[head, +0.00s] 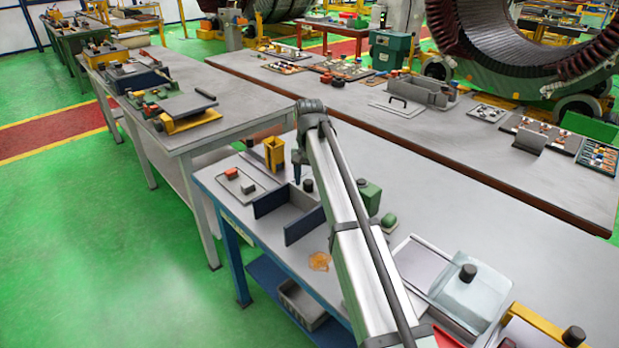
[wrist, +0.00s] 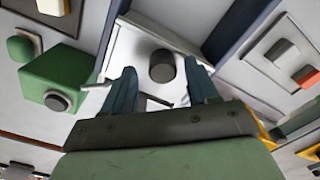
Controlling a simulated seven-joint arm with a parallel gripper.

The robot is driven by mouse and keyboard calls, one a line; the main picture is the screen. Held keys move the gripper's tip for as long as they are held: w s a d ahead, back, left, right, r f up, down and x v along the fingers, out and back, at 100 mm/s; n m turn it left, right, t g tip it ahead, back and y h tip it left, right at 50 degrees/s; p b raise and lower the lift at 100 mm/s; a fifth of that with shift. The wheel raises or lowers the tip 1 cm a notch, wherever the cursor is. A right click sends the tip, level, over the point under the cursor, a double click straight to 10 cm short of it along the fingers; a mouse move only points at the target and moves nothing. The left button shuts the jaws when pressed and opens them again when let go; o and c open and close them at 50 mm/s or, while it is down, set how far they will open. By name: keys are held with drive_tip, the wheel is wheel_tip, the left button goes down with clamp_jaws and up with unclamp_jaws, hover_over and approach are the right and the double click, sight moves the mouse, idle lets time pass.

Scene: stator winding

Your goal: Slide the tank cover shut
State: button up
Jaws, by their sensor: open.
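A low tank (head: 304,226) with dark blue side walls stands on the blue-framed bench. A black cylindrical knob (head: 307,185) shows at its far end. In the wrist view the knob (wrist: 162,66) rises from a pale plate, apparently the cover (wrist: 140,42), between dark blue walls (wrist: 238,32). My gripper (head: 297,172) points down over the tank's far end. In the wrist view its two blue-grey fingers (wrist: 162,74) are open, one to each side of the knob in the picture. I cannot tell whether they reach down around it. My arm hides the tank's right side.
A green box (head: 370,196) stands right of the tank; it also shows in the wrist view (wrist: 62,80). A yellow holder (head: 274,153) and a tray with a red block (head: 232,173) stand left. A pale box with a black knob (head: 467,273) stands at right. An orange patch (head: 319,261) lies in front.

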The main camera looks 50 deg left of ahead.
sight(310, 181)
drive_tip(key=shift+r, duration=0.1)
wheel_tip(310, 181, up, 14)
drive_tip(key=shift+f, duration=0.2)
idle(0.3)
idle(0.5)
